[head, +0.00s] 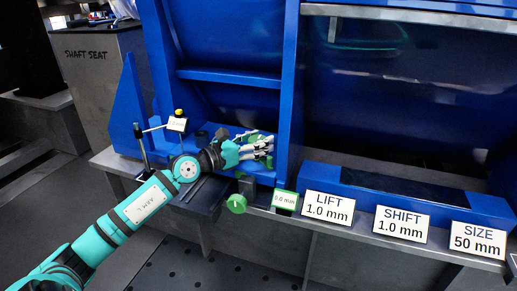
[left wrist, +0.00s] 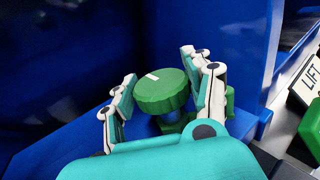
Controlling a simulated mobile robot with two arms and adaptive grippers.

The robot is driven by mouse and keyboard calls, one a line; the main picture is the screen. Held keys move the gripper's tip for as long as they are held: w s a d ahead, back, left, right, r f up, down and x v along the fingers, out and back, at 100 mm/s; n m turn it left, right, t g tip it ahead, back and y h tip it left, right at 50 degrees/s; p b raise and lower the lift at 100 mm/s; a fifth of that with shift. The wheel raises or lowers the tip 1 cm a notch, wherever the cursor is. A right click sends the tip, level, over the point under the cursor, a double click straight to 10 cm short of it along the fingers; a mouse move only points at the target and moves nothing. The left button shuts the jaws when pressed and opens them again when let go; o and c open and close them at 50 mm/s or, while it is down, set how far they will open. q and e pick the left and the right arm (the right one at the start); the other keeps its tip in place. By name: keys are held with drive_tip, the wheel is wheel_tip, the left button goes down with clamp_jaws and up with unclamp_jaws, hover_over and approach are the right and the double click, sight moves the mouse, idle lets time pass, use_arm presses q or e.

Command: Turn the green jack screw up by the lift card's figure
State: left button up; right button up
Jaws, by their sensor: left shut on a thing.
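The green jack screw (left wrist: 160,95) has a round knurled head with a white mark on top, seen in the left wrist view. My left gripper (head: 262,149) reaches in from the left over the blue base. Its fingers (left wrist: 164,92) stand on both sides of the green head and are shut on it. In the head view the fingers mostly hide the screw. The lift card (head: 327,207) reads "LIFT 1.0 mm" and stands on the front ledge. My right gripper is not in view.
A second green knob (head: 237,204) sits on the front face beside a small green-edged readout (head: 284,201), which seems to read 0.0 mm. A shift card (head: 403,224) reads 1.0 mm, a size card (head: 478,239) 50 mm. A gauge stand (head: 142,147) with a small tag is close left of my gripper.

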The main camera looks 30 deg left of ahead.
use_arm(q)
drive_tip(key=o, duration=0.9)
drive_tip(key=shift+a, duration=0.1)
drive_tip(key=shift+s, duration=0.1)
drive_tip(key=v, duration=1.2)
drive_tip(key=shift+r, duration=0.1)
idle(0.9)
